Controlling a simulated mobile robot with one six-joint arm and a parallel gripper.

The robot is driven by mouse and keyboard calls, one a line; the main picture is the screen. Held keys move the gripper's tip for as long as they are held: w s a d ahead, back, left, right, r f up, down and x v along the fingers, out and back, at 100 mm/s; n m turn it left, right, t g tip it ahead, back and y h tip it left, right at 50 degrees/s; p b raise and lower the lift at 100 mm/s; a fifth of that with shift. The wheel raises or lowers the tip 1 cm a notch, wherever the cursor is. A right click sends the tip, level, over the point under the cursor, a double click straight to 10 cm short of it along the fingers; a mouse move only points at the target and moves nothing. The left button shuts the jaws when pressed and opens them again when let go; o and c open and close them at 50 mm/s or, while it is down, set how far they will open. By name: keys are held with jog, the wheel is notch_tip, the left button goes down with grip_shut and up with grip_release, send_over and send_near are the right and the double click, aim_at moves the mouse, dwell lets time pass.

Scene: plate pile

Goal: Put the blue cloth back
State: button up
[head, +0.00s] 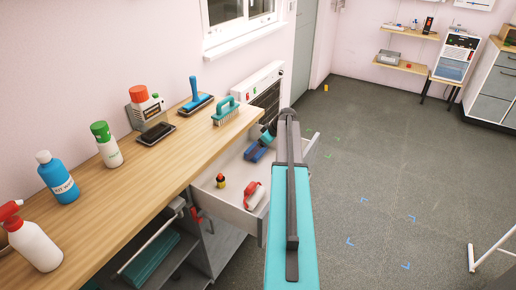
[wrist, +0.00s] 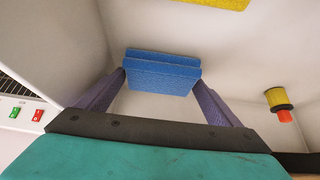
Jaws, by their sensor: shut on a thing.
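The blue cloth (wrist: 160,72) is a folded, layered pad in the wrist view, between the two purple-grey fingers of my gripper (wrist: 160,86). The fingers meet its left and right ends, and my gripper is shut on it. In the head view the cloth (head: 256,152) shows inside the open white drawer (head: 238,215), towards its far end, with my gripper (head: 266,137) over it and my arm passing to its right. I cannot tell whether the cloth touches the drawer floor.
In the drawer are a yellow-and-red cylinder (wrist: 278,98) and a red-and-white item (head: 253,195). A yellow piece (wrist: 215,3) shows at the top of the wrist view. Above the drawer, the wooden counter (head: 130,185) holds bottles, a green brush (head: 226,112) and a blue-handled tool (head: 195,95).

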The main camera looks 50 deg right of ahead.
jog(key=shift+f, duration=0.15)
jog(key=o, duration=0.8)
jog(key=shift+c, duration=0.2)
jog(key=shift+r, duration=0.2)
jog(key=b+v, duration=0.1)
jog(key=v, duration=1.1)
